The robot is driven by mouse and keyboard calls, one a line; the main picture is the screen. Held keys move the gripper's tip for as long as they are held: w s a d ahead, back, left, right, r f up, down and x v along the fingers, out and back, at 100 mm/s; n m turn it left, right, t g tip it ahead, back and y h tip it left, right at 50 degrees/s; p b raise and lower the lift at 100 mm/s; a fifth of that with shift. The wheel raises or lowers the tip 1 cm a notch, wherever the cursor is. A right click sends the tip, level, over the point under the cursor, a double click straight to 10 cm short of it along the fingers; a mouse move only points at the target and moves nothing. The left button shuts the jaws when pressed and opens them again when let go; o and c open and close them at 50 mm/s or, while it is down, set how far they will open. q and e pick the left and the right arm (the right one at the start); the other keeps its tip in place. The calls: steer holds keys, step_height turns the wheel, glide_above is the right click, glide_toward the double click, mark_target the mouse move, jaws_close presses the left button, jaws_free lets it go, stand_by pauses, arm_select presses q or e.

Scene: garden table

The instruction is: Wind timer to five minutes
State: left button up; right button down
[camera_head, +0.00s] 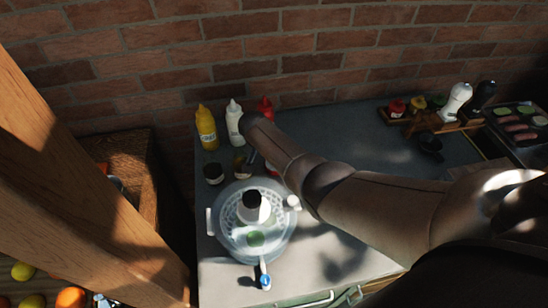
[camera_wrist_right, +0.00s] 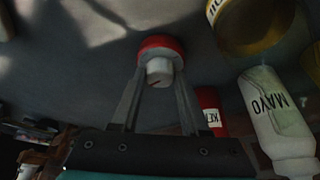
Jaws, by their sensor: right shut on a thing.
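The timer shows in the right wrist view as a round red body (camera_wrist_right: 160,44) with a white knob (camera_wrist_right: 159,71) that carries a small dark mark. My right gripper (camera_wrist_right: 158,82) is shut on the white knob, one finger on each side. In the head view my right arm reaches in from the right, and its gripper (camera_head: 251,159) is over the counter behind the clear bowl. My arm and gripper hide most or all of the timer there. I cannot read the timer's setting. My left gripper is not in view.
A yellow bottle (camera_head: 206,127), a white mayo bottle (camera_head: 235,122) and a red ketchup bottle (camera_head: 266,105) stand by the brick wall. Small dark jars (camera_head: 213,173) stand nearby. A clear lidded bowl (camera_head: 228,250) is in front. A rack with shakers (camera_head: 458,101) is at right.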

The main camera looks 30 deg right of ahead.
stand_by(0.5)
steer(key=shift+c, duration=2)
jaws_free()
steer(key=shift+s+a+r+p, duration=0.15)
steer(key=shift+r+p, duration=0.2)
steer(key=shift+r, duration=0.2)
steer(key=p+v, duration=0.3)
steer(key=v, duration=1.1)
steer(key=shift+a, duration=0.1)
